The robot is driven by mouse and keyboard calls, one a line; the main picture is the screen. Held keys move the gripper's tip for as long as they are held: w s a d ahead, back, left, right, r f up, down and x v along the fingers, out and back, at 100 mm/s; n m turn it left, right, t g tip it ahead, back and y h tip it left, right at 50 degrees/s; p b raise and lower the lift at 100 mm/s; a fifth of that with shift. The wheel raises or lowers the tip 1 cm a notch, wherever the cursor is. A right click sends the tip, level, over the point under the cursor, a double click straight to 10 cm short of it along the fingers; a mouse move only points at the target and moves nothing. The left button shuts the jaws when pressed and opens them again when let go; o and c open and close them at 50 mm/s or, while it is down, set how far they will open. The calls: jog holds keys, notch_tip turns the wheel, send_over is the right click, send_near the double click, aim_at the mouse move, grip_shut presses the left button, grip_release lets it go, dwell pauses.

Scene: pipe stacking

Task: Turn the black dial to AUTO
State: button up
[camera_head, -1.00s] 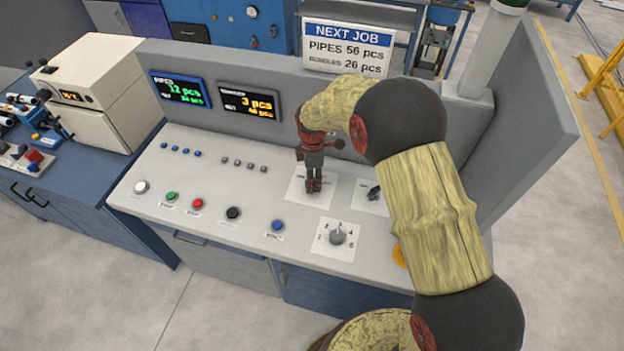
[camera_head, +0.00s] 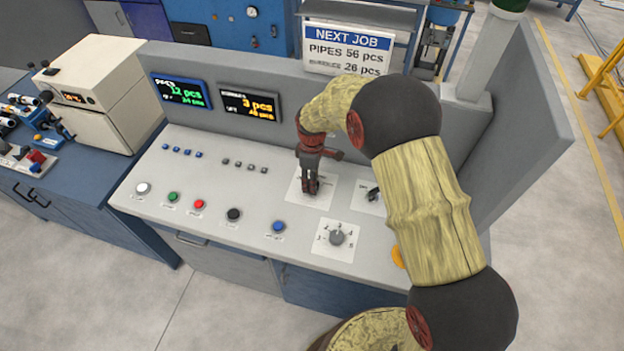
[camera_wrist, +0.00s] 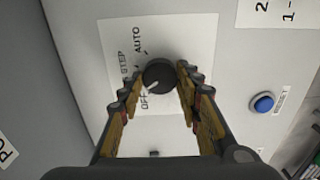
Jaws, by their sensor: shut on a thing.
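The black dial (camera_wrist: 158,74) sits on a white label plate (camera_wrist: 196,40) with the words OFF, STEP and AUTO around it. A pale mark on the dial's lower left appears to face OFF. My gripper (camera_head: 310,190) points down onto this plate on the sloped console. In the wrist view the two fingers of my gripper (camera_wrist: 162,80) are closed on the dial from both sides. In the head view the fingers hide the dial.
A second black switch (camera_head: 374,194) stands close to the right. A grey numbered dial (camera_head: 337,237) and a blue button (camera_head: 279,227) are nearer the front edge. More buttons lie left, and a back panel with two displays (camera_head: 250,104) rises behind.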

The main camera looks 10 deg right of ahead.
jog(key=m, duration=0.4)
jog(key=shift+m+p, duration=0.4)
jog(key=m, duration=0.4)
jog(key=m+p, duration=0.1)
jog(key=m, duration=0.8)
jog(key=shift+m, duration=0.3)
jog(key=o, duration=1.2)
jog(key=shift+c, duration=0.2)
jog(key=shift+r, duration=0.1)
